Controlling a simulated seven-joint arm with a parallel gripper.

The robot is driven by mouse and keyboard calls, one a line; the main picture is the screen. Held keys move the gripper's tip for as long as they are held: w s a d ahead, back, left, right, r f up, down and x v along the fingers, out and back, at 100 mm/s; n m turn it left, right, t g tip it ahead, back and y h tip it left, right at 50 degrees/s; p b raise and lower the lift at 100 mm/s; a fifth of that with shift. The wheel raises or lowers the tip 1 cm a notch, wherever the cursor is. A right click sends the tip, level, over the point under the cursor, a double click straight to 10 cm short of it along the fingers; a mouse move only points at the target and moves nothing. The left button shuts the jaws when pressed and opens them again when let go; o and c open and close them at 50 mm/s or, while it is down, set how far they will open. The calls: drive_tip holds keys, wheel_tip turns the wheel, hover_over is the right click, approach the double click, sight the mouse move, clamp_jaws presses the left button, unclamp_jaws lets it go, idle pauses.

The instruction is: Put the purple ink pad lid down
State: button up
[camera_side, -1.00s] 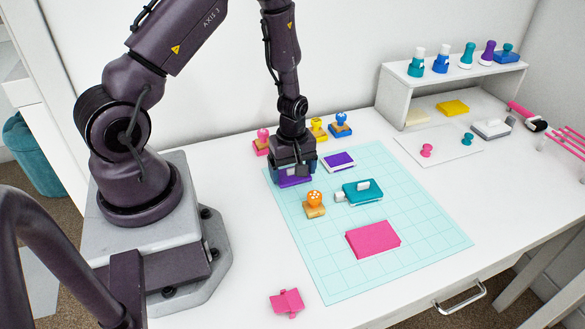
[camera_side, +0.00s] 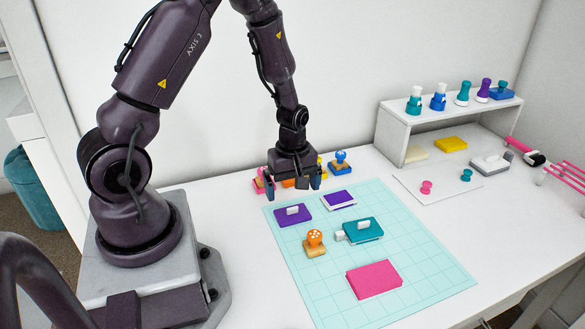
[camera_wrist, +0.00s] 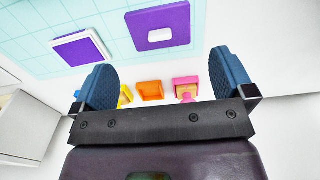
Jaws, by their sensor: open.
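The purple ink pad lid (camera_side: 293,216) lies flat on the upper left corner of the cutting mat, its white handle facing up. It also shows in the wrist view (camera_wrist: 178,31). The purple ink pad (camera_side: 338,199), purple with a white rim, sits to its right on the mat, apart from the lid, and shows in the wrist view (camera_wrist: 80,50). My gripper (camera_side: 295,190) is open and empty. It is raised behind the lid, in front of the row of stamps, touching neither lid nor pad. Its two fingers stand wide apart in the wrist view (camera_wrist: 168,84).
The teal pad (camera_side: 362,230), an orange stamp (camera_side: 315,243) and a pink pad (camera_side: 374,279) are on the mat (camera_side: 425,262). Behind my gripper are several stamps, including a blue one (camera_side: 340,162). A white shelf (camera_side: 392,135) stands at the back right.

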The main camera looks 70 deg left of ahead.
drive_tip(key=d+r+m+t, duration=0.1)
drive_tip(key=d+r+m, duration=0.25)
drive_tip(key=r, duration=0.55)
drive_tip(key=d+r+m+t, duration=0.1)
drive_tip(key=d+r+m, duration=0.25)
drive_tip(key=r, duration=0.55)
drive_tip(key=s+d+r+m+t, duration=0.3)
drive_tip(key=s+d+r+m, duration=0.3)
drive_tip(key=s+r+m, duration=0.4)
drive_tip(key=shift+s+m+t, duration=0.2)
drive_tip(key=shift+m+t, duration=0.1)
drive_tip(key=shift+m, duration=0.2)
